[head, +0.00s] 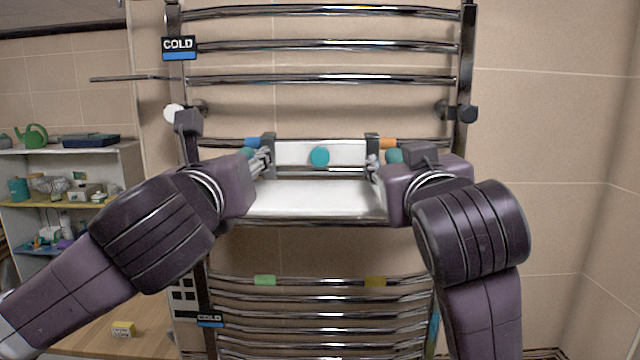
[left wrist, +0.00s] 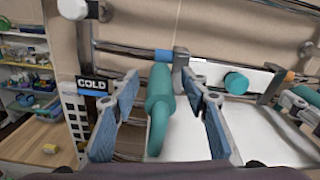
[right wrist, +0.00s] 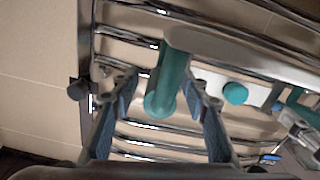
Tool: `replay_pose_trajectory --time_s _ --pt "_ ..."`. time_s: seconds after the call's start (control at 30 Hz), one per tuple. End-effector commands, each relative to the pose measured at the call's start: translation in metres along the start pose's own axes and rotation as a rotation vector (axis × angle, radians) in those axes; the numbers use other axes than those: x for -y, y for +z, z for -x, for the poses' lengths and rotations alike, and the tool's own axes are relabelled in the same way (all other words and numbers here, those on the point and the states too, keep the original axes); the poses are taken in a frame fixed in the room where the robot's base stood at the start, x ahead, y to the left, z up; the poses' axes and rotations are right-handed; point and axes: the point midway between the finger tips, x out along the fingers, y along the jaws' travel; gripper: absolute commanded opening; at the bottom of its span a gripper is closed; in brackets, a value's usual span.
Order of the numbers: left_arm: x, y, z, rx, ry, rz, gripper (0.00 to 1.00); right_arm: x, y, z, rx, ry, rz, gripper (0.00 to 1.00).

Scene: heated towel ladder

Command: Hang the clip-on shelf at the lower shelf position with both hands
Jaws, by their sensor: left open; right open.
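The white clip-on shelf (head: 315,200) hangs by two dark hooks on a chrome rung, beside a blue mark (head: 252,142) and an orange mark (head: 388,143). A teal round knob (head: 320,156) sits on its back panel. My left gripper (head: 262,163) is open at its left end; in the left wrist view a teal handle (left wrist: 158,105) stands between the spread fingers. My right gripper (head: 374,170) is open at the right end; in the right wrist view another teal handle (right wrist: 172,80) lies between the spread fingers. Contact with the handles cannot be told.
A lower rung carries a green mark (head: 265,280) and a yellow mark (head: 375,282), with several bare rungs below. COLD signs (head: 179,47) hang on the left upright.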

Motion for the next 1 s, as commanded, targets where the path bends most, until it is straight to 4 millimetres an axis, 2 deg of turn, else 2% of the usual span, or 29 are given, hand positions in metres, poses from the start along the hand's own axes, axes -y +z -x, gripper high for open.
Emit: replay_pose_trajectory --time_s 0.17,0.47,0.83,1.0 --pt "-0.0001 0.0000 -0.0115 0.001 0.000 -0.001 0.42 -0.0005 -0.0001 -0.0114 0.000 0.001 0.000 0.42" --pt "0.0001 0.0001 -0.0126 0.001 -0.001 -0.001 0.41 -0.0005 -0.0002 -0.0126 -0.001 0.001 0.000 0.41" --pt "0.0001 0.0002 -0.0123 0.001 -0.001 0.000 0.00 -0.0005 -0.0003 -0.0123 -0.001 0.001 0.000 0.00" --pt "0.0000 0.0003 -0.0123 0.001 0.000 0.000 0.00 -0.0005 -0.0003 -0.0123 -0.001 0.001 0.000 0.00"
